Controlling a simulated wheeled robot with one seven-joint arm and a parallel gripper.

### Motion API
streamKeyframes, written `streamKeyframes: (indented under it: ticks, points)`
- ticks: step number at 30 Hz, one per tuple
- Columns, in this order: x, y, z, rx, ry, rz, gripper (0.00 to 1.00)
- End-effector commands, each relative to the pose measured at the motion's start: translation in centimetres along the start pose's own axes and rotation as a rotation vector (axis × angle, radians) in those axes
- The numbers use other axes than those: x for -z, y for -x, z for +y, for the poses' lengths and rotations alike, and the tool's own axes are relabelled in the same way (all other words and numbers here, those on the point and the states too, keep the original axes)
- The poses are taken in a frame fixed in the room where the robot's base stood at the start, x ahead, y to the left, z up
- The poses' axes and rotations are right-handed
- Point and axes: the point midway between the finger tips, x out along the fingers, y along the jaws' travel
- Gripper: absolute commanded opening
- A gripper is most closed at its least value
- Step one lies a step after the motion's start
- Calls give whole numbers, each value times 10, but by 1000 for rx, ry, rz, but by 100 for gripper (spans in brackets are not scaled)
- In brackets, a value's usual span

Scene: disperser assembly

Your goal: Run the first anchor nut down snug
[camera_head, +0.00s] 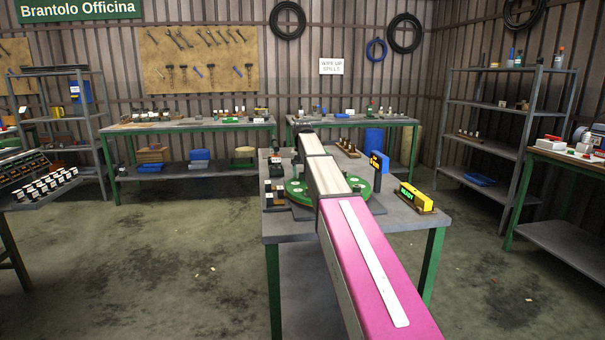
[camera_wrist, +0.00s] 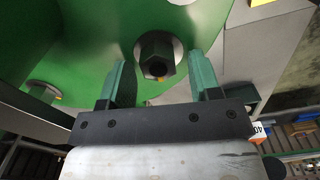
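In the wrist view a dark hex anchor nut (camera_wrist: 155,58) sits on a pale washer on the green round base (camera_wrist: 90,55). My gripper (camera_wrist: 160,75) is open, with one green finger on each side of the nut. Gaps show between the fingers and the nut, so they appear apart. A second fastener (camera_wrist: 42,90) shows at the left on the same base. In the head view the green base (camera_head: 298,190) lies on the workbench, and my arm covers its middle and hides the gripper and nut.
The workbench (camera_head: 400,217) carries a yellow box with a green lit display (camera_head: 416,197) and a blue post with an orange display (camera_head: 379,162) at the right. Small dark and pale blocks (camera_head: 274,190) stand at the left edge. A row of small parts (camera_head: 347,147) lies at the back.

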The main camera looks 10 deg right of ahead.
Motion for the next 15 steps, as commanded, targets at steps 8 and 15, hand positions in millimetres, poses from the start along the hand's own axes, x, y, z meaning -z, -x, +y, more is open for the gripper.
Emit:
streamKeyframes:
  ticks: [8,15]
  points:
    - [0,10,0,0,0,0,57]
    - [1,52,0,0,0,1,57]
